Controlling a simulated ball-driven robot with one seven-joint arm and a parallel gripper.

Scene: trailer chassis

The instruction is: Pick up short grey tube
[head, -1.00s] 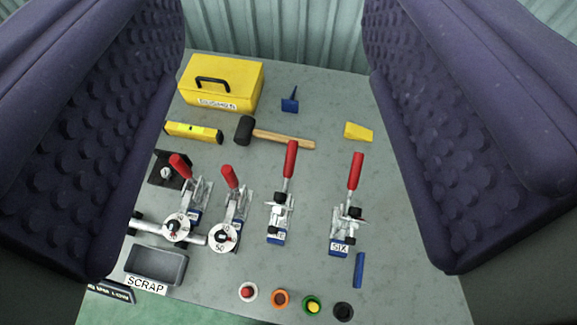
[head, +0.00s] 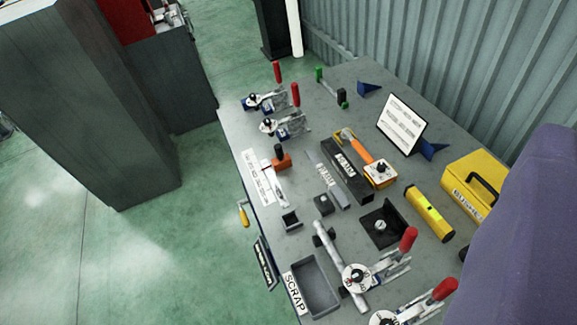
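A light grey tube (head: 333,255) lies near the front of the grey table, with a dark fitting around its upper part. Its lower end passes beside a toggle clamp's round dial. It is the only plain grey tube I can make out, and I cannot tell whether a shorter one is elsewhere. My gripper (head: 520,250) shows only as one smooth purple finger at the right edge. The other finger is out of view. The visible finger is to the right of the tube and covers part of the table's right side.
A dark SCRAP tray (head: 318,285) is left of the tube. Red-handled clamps (head: 375,270) stand close on its right. A black box (head: 345,168), yellow level (head: 428,212) and yellow toolbox (head: 475,182) are farther back. A tall dark cabinet (head: 90,110) stands left; green floor (head: 190,240) is open between.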

